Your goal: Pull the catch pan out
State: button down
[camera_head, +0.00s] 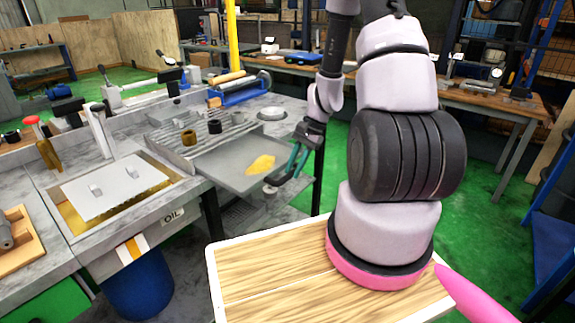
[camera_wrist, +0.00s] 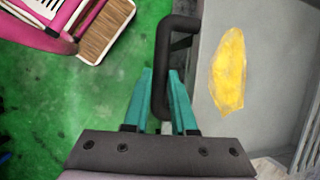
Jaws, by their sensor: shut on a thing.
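The catch pan (camera_head: 225,172) is a flat grey tray that juts out from under the slatted grate toward my arm. A yellow puddle (camera_head: 260,164) lies in it and also shows in the wrist view (camera_wrist: 228,70). The pan's black bar handle (camera_wrist: 163,50) is at its outer edge. My gripper (camera_wrist: 161,78) has its teal fingers on either side of the handle bar and is shut on it. In the head view my gripper (camera_head: 280,180) is at the pan's right edge, partly hiding the handle. The pan's far part is hidden under the grate.
The slatted grate (camera_head: 165,142) carries small dark and brass rings. A grey bench with an oil tank (camera_head: 115,190) is at left, a blue barrel (camera_head: 138,285) below. My wooden-topped base (camera_head: 270,275) is in front. Green floor (camera_head: 335,160) is open right of the pan.

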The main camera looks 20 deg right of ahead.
jog(key=c, duration=0.7)
grip_release()
jog(key=shift+c, duration=0.2)
jog(key=shift+d+r, duration=0.1)
jog(key=v, duration=1)
jog(key=shift+r, duration=0.3)
jog(key=shift+d, duration=0.1)
jog(key=s+a+r+n+t+h, duration=0.2)
jog(key=a+r+n+t, duration=0.15)
jog(key=r, duration=1.15)
jog(key=s+a+r+n+t, duration=0.1)
jog(key=s+a+r+t, duration=0.1)
jog(key=s+r, duration=0.4)
jog(key=s+a+r+n+t+h, duration=0.1)
jog(key=s+a+r+n+t, duration=0.1)
jog(key=s+r, duration=0.3)
notch_tip(320, 180, up, 3)
jog(key=shift+s+a+r, duration=0.1)
jog(key=shift+s+a, duration=0.25)
